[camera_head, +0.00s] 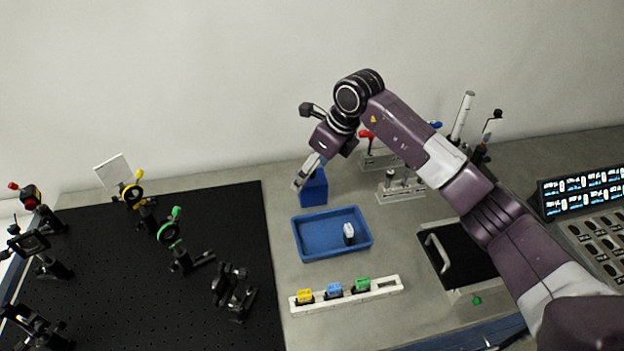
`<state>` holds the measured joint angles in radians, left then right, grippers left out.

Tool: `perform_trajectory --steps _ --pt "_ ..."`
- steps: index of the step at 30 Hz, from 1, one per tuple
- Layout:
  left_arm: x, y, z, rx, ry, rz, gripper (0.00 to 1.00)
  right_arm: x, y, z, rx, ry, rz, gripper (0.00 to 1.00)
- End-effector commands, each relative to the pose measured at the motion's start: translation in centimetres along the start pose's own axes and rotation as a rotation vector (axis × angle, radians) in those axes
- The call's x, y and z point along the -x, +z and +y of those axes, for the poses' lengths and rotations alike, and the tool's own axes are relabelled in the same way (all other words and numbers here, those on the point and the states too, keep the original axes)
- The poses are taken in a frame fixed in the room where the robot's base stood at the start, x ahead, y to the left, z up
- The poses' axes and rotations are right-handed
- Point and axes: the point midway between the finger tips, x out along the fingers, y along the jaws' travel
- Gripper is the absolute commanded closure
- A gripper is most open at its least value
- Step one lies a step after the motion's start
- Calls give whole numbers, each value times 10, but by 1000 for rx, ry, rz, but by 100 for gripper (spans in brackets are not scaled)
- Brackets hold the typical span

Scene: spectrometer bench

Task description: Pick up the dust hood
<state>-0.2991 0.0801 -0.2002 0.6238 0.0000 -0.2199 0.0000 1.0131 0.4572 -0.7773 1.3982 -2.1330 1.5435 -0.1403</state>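A small dark blue box-like piece (314,191) stands on the bench behind the blue tray; it looks like the dust hood, though I cannot be certain. My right arm reaches in from the right, and its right gripper (301,182) points down at the upper left of this piece. The gripper overlaps the piece's top in the picture. I cannot tell whether they touch or whether the fingers are closed. My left gripper is not in view.
A blue tray (304,244) holds a small white item (348,232). A white rack (388,287) carries yellow, blue and green pieces. A black optics breadboard (110,270) with mounts fills the left. A black-topped unit with a handle (437,252) lies right, near a control panel (590,232).

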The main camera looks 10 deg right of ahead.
Motion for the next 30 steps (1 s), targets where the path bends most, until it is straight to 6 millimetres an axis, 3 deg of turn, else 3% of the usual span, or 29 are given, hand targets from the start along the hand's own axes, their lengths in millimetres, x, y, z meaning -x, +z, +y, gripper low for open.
perform_trajectory --steps 8,16,25,30 --pt "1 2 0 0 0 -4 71 -5 0 0 0 -1 -1 27" --pt "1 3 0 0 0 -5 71 -4 0 0 0 -1 -1 54" --pt "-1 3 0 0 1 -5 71 -2 1 -1 0 -2 -2 55" --pt "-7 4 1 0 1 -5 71 11 7 -1 1 -3 -5 55"
